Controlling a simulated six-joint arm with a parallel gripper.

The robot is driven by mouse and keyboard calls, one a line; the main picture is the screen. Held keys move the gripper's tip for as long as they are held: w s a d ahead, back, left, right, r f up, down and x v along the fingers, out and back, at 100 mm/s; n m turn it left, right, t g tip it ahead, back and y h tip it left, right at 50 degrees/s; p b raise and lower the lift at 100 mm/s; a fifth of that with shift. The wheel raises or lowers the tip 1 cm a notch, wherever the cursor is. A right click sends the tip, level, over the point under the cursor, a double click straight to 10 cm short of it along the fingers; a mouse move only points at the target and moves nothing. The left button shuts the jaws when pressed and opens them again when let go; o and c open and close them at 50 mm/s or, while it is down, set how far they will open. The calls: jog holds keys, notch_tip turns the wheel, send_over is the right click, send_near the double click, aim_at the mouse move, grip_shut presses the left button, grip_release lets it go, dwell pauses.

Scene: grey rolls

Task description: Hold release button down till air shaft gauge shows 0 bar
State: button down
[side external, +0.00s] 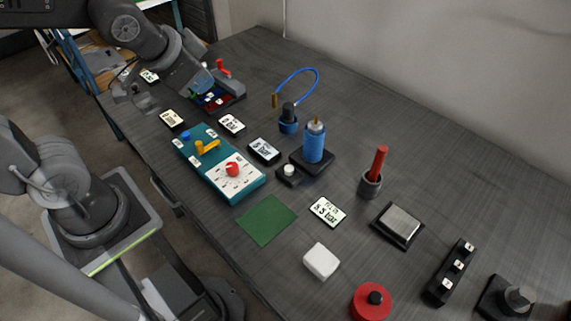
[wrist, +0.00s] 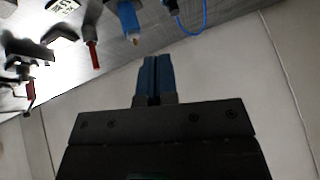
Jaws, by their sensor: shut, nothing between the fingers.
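The air shaft (side external: 314,143) is a blue upright cylinder with a brass tip on a black base, near the middle of the table. A small block with a pale round button (side external: 289,170) sits at its front left; I take this as the release button. A display reading about 5.5 bar (side external: 327,211) lies to the front right; the digits are small. Another display (side external: 264,150) lies left of the shaft. My gripper (wrist: 154,60) is shut and empty, its blue fingers together. In the side view my wrist is at the far left, apart from the button.
A teal control box (side external: 218,165) with a yellow lever and red knob stands left of the shaft. A blue hose (side external: 304,72) arches behind. A red-handled tool stands in a grey cup (side external: 371,184). A green mat (side external: 266,220) and white block (side external: 321,261) lie in front.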

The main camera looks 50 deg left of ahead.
jog(key=w+d+f+m+t, duration=0.25)
jog(key=w+f+m, duration=0.35)
jog(key=w, duration=0.3)
jog(key=m+h, duration=0.5)
jog(key=m, duration=0.1)
send_over(289, 170)
notch_tip(289, 170, down, 8)
jog(key=shift+g, duration=0.45)
jog(key=shift+f, duration=4.35)
jog(key=shift+f, duration=0.15)
jog(key=shift+f, duration=0.25)
jog(key=shift+f, duration=0.5)
